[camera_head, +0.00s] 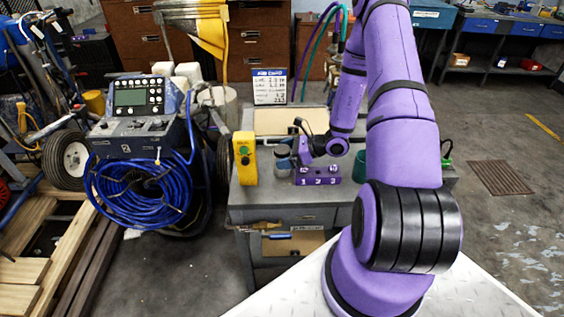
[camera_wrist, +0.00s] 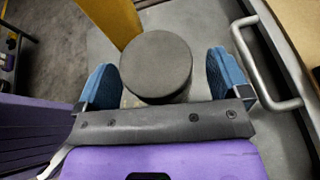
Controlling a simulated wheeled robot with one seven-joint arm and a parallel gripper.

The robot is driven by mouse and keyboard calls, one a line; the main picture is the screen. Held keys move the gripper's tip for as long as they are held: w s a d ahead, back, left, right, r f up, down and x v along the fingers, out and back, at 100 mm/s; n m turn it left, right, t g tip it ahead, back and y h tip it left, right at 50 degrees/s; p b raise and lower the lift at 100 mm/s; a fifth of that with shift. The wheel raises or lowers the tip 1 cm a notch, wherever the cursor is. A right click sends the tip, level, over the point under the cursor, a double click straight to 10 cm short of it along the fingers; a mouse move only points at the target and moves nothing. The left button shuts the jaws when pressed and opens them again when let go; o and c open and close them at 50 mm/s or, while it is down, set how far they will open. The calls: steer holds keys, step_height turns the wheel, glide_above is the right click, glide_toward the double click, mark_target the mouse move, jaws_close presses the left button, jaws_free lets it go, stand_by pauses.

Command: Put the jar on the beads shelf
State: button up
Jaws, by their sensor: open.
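A jar with a round dark grey lid (camera_wrist: 157,65) stands between the two blue finger pads of my gripper (camera_wrist: 163,78) in the wrist view. Gaps show on both sides of the lid, so the gripper is open around it. In the head view the small grey jar (camera_head: 283,162) stands on the grey workbench top (camera_head: 290,208), and my gripper (camera_head: 293,150) is right at it, partly hiding it. No shelf can be clearly read as the beads shelf; an open shelf (camera_head: 290,244) with a small, unreadable label lies under the bench top.
A yellow device (camera_head: 245,158) stands left of the jar. A purple numbered block (camera_head: 318,176) is to its right, with a teal cup (camera_head: 361,166) beyond. A metal handle (camera_wrist: 270,70) shows at right in the wrist view. The bench's front strip is clear.

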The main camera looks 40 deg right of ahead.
steer(key=shift+c, duration=0.3)
steer(key=c, duration=1.3)
steer(key=shift+r, duration=0.15)
